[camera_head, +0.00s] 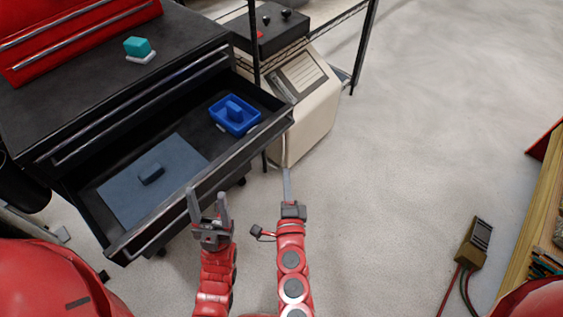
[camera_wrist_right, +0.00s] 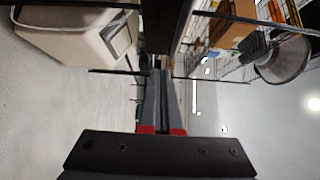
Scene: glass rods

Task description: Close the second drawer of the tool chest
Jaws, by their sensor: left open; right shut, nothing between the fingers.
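The black tool chest (camera_head: 60,110) stands at the left in the head view. One drawer (camera_head: 208,182) is pulled out below a shut drawer (camera_head: 140,104). Inside the open drawer are a blue tray (camera_head: 222,122) with a blue block in it and a grey-blue mat (camera_head: 128,200) with a small dark block (camera_head: 151,173). My left gripper (camera_head: 208,204) is open and empty, its fingers close to the drawer's front; I cannot tell whether they touch it. My right gripper (camera_head: 287,178) is shut and empty, near the drawer's right front corner. Its shut fingers also show in the right wrist view (camera_wrist_right: 160,98).
A red toolbox (camera_head: 70,40) and a teal block (camera_head: 137,46) sit on the chest. A beige machine (camera_head: 310,100) and a wire shelf stand right behind the drawer. Open floor (camera_head: 430,120) lies to the right, with a brown meter (camera_head: 472,243) and a wooden bench edge (camera_head: 530,235).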

